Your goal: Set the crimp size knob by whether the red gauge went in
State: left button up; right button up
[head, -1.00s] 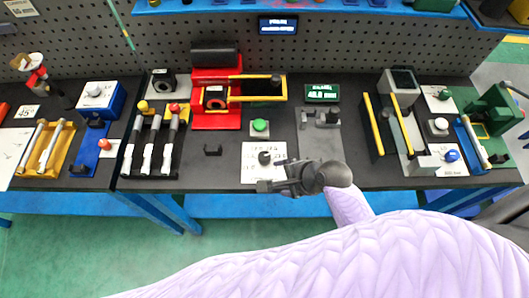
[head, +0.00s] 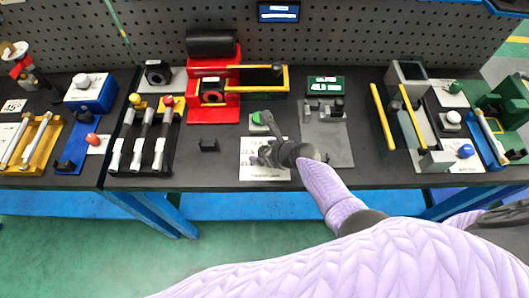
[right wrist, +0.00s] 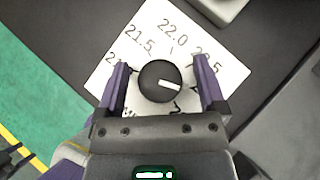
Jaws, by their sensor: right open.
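The crimp size knob (right wrist: 160,81) is a round black dial with a white pointer mark, on a white scale plate (right wrist: 178,38) with 21.5 and 22.0 readable. Its pointer aims right and slightly down in the right wrist view. My right gripper (right wrist: 160,76) is open, with one finger on each side of the knob; contact is unclear. In the head view the gripper hides most of the knob above the plate (head: 262,172). My left gripper is out of view.
The red press (head: 212,88) with a yellow-framed guard stands behind the plate. A green button (head: 257,118) is just behind my gripper. A grey plate with black fittings (head: 325,145) lies to the right. The bench's front strip is clear.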

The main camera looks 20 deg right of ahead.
grip_shut()
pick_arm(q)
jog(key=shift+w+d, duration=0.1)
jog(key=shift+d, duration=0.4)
